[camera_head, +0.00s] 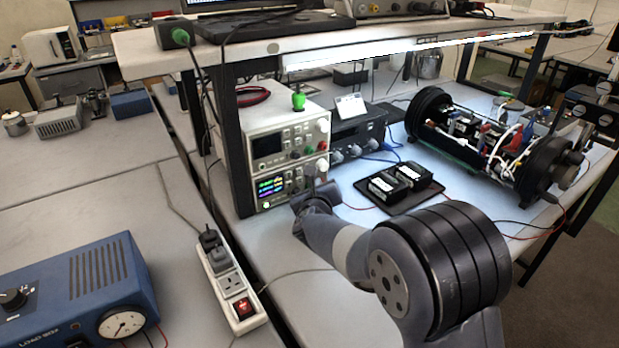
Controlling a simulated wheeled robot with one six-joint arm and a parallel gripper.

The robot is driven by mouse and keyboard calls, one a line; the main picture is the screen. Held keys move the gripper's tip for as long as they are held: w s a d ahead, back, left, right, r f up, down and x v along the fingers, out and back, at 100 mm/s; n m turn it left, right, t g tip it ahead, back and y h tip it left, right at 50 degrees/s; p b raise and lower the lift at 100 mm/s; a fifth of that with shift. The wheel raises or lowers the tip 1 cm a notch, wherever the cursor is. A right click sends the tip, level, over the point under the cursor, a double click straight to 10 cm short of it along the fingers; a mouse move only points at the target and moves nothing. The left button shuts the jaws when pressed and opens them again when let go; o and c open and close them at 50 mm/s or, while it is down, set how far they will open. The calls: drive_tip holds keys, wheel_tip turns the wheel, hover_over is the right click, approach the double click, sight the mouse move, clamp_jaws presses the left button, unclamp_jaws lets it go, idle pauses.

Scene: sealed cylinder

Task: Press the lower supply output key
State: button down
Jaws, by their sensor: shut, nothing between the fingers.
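Two white bench supplies are stacked under the shelf. The upper supply (290,137) has a dark screen and a green plug on top. The lower supply (268,188) has a lit, coloured screen and a pale knob (322,165) at its right. My gripper (318,186) is shut and empty, in front of the right part of the lower supply's face. My wrist hides part of that face. The lower supply's output key cannot be made out, and I cannot tell whether my fingertips touch the panel.
A dark instrument with knobs (358,132) stands right of the supplies. Two black battery packs (398,180) lie on a dark mat. An opened cylinder with wiring (480,135) lies at the right. A power strip (231,283) and blue load box (75,290) are at the left.

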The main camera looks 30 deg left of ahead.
drive_tip(key=shift+w+a, duration=0.1)
drive_tip(key=shift+a, duration=0.05)
drive_tip(key=shift+w+a, duration=0.1)
drive_tip(key=shift+a, duration=0.1)
idle(0.3)
drive_tip(key=shift+w+a, duration=0.15)
drive_tip(key=shift+a, duration=0.2)
idle(0.6)
drive_tip(key=shift+d, duration=0.1)
drive_tip(key=shift+s+d+b, duration=0.35)
drive_tip(key=shift+d+b, duration=0.25)
drive_tip(key=shift+b, duration=0.25)
drive_tip(key=d+b, duration=0.1)
drive_tip(key=s+d+b, duration=0.1)
drive_tip(key=d+b, duration=0.1)
drive_tip(key=shift+s+d+f+b, duration=0.15)
drive_tip(key=shift+s+d+b, duration=0.15)
drive_tip(key=shift+s+b, duration=0.1)
drive_tip(key=shift+s+d+r, duration=0.2)
drive_tip(key=shift+s+d, duration=0.05)
drive_tip(key=shift+d, duration=0.2)
